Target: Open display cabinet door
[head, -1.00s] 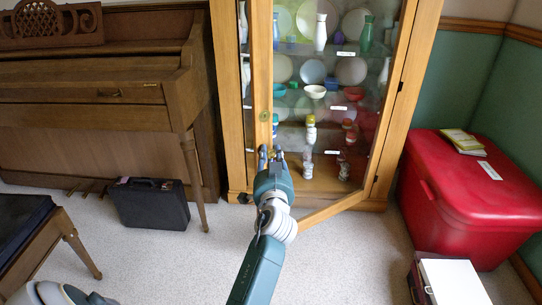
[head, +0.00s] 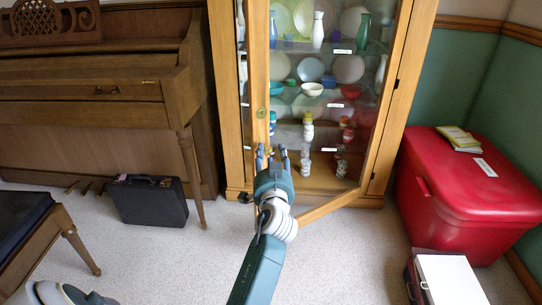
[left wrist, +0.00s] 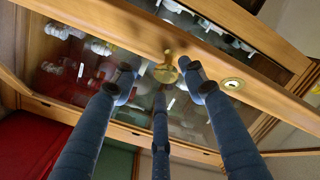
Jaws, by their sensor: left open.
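The wooden display cabinet (head: 229,130) stands in the middle of the head view. Its glazed door (head: 330,204) stands partly open, its lower rail slanting out over the carpet from the right side. In the left wrist view, the door's wooden stile (left wrist: 262,97) carries a round brass knob (left wrist: 166,69) and a brass keyhole plate (left wrist: 232,84). My left gripper (head: 271,153) is open at the door's free edge. In the left wrist view its fingers (left wrist: 159,72) are spread around the knob; I cannot tell whether they touch it.
A piano (head: 90,110) and black case (head: 148,202) stand left. A red chest (head: 465,205) and a white-topped box (head: 452,280) stand right. Dishes and vases fill the cabinet shelves. Carpet (head: 180,262) before the cabinet is mostly clear.

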